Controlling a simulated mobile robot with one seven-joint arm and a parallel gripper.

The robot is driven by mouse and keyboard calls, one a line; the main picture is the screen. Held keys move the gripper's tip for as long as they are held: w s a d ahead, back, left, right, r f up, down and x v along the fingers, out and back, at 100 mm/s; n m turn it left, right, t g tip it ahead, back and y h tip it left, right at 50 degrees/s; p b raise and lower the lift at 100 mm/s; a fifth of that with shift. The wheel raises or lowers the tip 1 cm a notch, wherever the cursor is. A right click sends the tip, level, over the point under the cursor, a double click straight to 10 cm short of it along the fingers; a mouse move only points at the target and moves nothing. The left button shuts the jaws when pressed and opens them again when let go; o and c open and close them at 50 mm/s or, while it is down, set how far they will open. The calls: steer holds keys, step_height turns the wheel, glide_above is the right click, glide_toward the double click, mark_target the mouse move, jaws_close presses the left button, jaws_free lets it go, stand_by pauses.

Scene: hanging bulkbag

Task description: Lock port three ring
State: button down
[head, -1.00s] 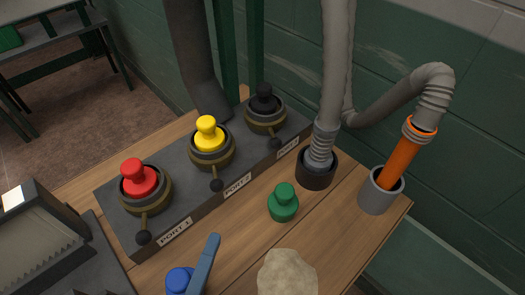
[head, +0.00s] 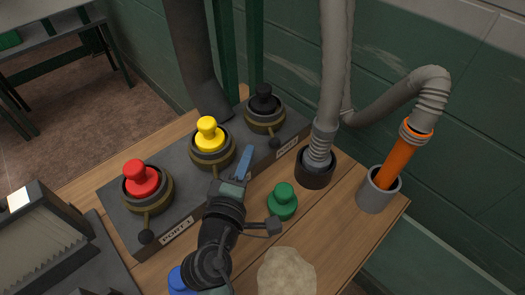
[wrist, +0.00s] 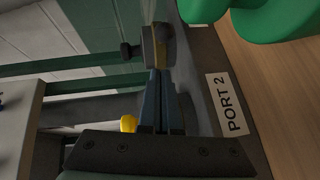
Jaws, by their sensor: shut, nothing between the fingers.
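The port three ring (head: 265,122) is a brass-coloured collar at the far right end of the grey port block (head: 118,222), around a black plug (head: 263,97). Its lever with a black ball (head: 275,142) points toward the front of the block. My gripper (head: 248,152) is shut and empty, its blue fingers above the block between ports two and three, apart from the lever ball in the head view. In the wrist view the fingers (wrist: 160,78) point at a brass-edged ring (wrist: 157,45), probably port three's. The lever is hidden there.
A yellow plug (head: 207,130) and a red plug (head: 141,178) sit in the other ports. A green plug (head: 283,198) stands right of my arm. A hose in a black socket (head: 315,170) and an orange tube in a grey cup (head: 374,196) stand further right.

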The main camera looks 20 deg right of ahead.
mark_target(274, 146)
steer(key=shift+w+d+f, duration=0.1)
steer(key=shift+d+f, duration=0.1)
steer(key=shift+d, duration=0.7)
steer(key=shift+w+d+f, duration=0.1)
steer(key=shift+d+f, duration=0.05)
steer(key=shift+d, duration=0.7)
steer(key=shift+s, duration=0.1)
steer(key=shift+s+d+p, duration=0.3)
steer(key=shift+d+p, duration=0.35)
steer(key=shift+d, duration=0.2)
